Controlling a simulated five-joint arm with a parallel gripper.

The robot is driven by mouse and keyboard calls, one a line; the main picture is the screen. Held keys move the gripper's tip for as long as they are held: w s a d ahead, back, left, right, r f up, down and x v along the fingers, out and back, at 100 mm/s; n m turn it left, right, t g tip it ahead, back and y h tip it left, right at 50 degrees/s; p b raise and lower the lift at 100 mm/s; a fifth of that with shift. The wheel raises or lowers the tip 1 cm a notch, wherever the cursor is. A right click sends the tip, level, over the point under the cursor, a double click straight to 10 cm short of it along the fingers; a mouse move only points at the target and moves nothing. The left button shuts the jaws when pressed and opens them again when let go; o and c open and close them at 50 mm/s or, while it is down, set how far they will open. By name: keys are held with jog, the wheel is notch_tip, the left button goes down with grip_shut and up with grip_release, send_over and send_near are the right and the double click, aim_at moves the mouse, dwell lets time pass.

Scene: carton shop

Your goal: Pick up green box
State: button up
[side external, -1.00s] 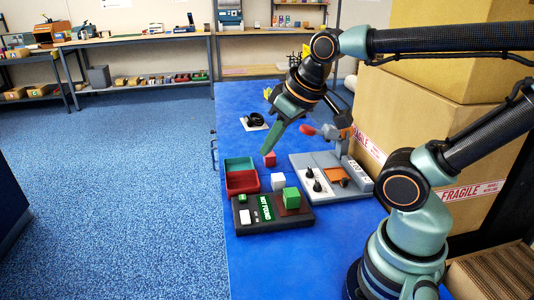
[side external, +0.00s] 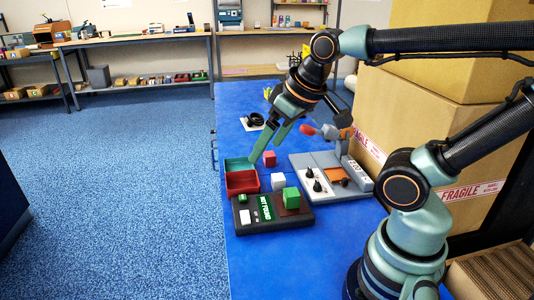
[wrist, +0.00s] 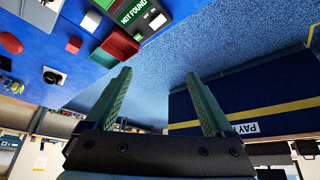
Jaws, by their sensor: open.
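A green cube (side external: 291,198) sits on the right part of a black panel labelled "NOT FOUND" (side external: 264,213) in the side view. I do not make the cube out in the wrist view. My gripper (side external: 266,152) is open and empty, its fingers pointing down, farther from the camera than the cube and up-left of it in the picture. One fingertip shows by the green bin (side external: 238,164). In the wrist view my gripper (wrist: 158,75) shows both fingers spread, with only floor between them.
A red bin (side external: 242,182) adjoins the green one. A white cube (side external: 278,181) stands beside the green cube, and a red cube (side external: 269,158) lies behind. A grey fixture board (side external: 345,190) is right. Large cartons (side external: 410,130) border the blue table's right side.

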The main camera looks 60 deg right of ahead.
jog(key=n+g, duration=0.6)
jog(key=n, duration=0.3)
send_over(292, 192)
notch_tip(292, 192, down, 9)
jog(key=f, duration=0.7)
jog(key=shift+w+a, duration=0.1)
jog(key=shift+w, duration=0.15)
jog(key=shift+s+f, duration=0.15)
jog(key=shift+f, duration=1.15)
jog(key=shift+s+f, duration=0.1)
jog(key=shift+f, duration=1.15)
grip_shut()
jog(key=shift+r, duration=0.2)
